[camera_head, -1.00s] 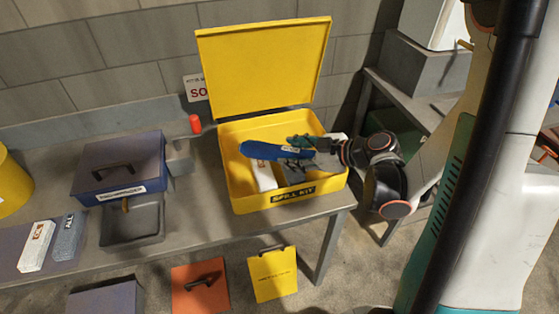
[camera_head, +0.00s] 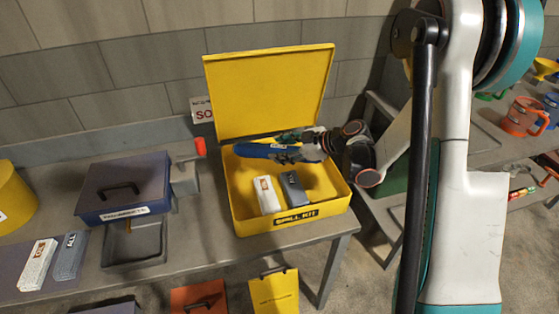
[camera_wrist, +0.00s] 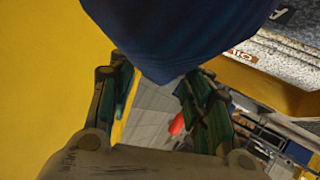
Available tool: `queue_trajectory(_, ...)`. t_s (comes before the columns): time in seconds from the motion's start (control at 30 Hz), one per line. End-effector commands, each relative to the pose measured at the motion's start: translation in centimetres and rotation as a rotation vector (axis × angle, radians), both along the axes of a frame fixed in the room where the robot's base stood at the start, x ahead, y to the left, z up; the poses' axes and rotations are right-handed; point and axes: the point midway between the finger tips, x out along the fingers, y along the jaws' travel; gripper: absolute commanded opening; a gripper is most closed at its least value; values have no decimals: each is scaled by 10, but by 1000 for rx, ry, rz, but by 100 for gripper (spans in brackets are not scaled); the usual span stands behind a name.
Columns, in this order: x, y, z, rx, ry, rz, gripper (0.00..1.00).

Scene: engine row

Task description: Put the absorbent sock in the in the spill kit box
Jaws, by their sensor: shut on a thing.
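In the head view my gripper (camera_head: 290,151) reaches in from the right over the back half of the yellow spill kit box (camera_head: 282,227). It is shut on a long blue absorbent sock (camera_head: 256,151), whose free end points left near the lid hinge. The sock appears to be above the box floor; the exact gap cannot be told. The box lid (camera_head: 265,92) stands open. In the wrist view the blue sock (camera_wrist: 185,35) fills the top middle between my fingers (camera_wrist: 160,95), and its far end is out of frame.
Inside the box lie a white pack (camera_head: 266,196) and a dark grey pack (camera_head: 296,189), toward the front. A dark blue case (camera_head: 122,186) and a grey tray (camera_head: 134,245) are to the left. A red-topped object (camera_head: 200,147) stands close to the box's left side.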

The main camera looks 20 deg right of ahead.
Motion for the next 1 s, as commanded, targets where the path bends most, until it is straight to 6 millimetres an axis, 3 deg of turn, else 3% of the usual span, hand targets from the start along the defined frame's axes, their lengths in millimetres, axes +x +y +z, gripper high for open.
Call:
queue_trajectory(0.17, 34, 1, -4, -1, 0, 1, 17)
queue_trajectory(0.23, 31, 0, -18, -1, -1, 0, 17)
queue_trajectory(0.53, 31, 0, -39, 0, 0, 0, 17)
queue_trajectory(0.73, 31, 0, -68, 1, -1, 0, 17)
queue_trajectory(1.0, 34, 0, -70, -1, 0, 0, 17)
